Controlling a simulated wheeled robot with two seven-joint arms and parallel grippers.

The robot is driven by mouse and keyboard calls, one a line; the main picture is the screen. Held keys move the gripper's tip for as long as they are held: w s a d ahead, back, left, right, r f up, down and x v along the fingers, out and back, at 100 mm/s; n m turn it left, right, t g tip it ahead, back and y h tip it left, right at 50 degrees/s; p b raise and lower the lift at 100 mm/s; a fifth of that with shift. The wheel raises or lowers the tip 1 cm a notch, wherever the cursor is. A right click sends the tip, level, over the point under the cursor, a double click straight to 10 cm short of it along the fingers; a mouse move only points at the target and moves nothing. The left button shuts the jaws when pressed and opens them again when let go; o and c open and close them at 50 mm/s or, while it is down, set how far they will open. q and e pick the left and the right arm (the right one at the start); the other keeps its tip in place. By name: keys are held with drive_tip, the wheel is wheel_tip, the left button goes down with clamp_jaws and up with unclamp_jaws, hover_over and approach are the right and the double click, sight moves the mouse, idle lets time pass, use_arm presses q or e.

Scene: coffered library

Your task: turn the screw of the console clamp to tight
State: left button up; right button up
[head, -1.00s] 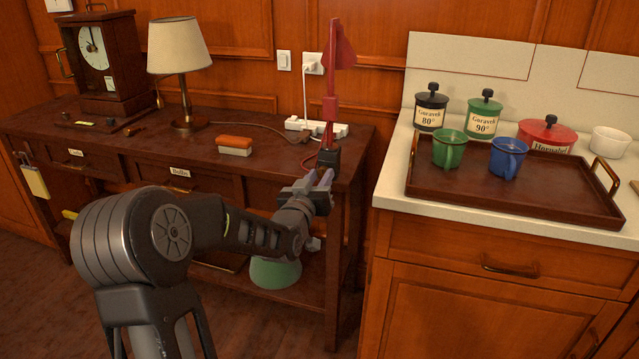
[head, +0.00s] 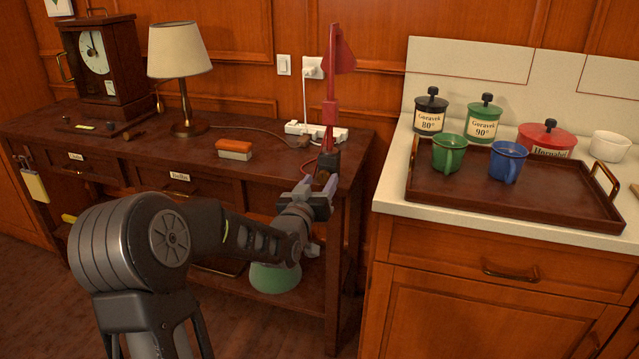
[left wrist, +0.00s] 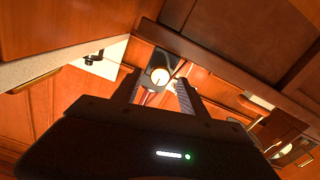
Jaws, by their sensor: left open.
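The console clamp (head: 328,160) is a dark block at the right front edge of the wooden console, with a red post and flag rising above it. In the left wrist view, the clamp's dark body (left wrist: 160,58) shows from below with a pale round screw end (left wrist: 159,75). My left gripper (head: 319,184) is open just below the clamp, and hides its lower part in the head view. In the left wrist view, the two fingers (left wrist: 158,88) stand on either side of the screw end; I cannot tell if they touch it. My right gripper is out of view.
The console top (head: 80,135) carries a clock (head: 105,65), a lamp (head: 180,55), an orange-and-white block (head: 234,149) and a power strip (head: 300,128). A green bowl-like thing (head: 275,278) is on the lower shelf. A counter with a tray (head: 440,190) stands right, across a narrow gap.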

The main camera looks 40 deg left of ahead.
use_arm(q)
drive_tip(key=v, duration=0.7)
drive_tip(key=shift+s, duration=0.25)
drive_tip(key=shift+d, duration=0.1)
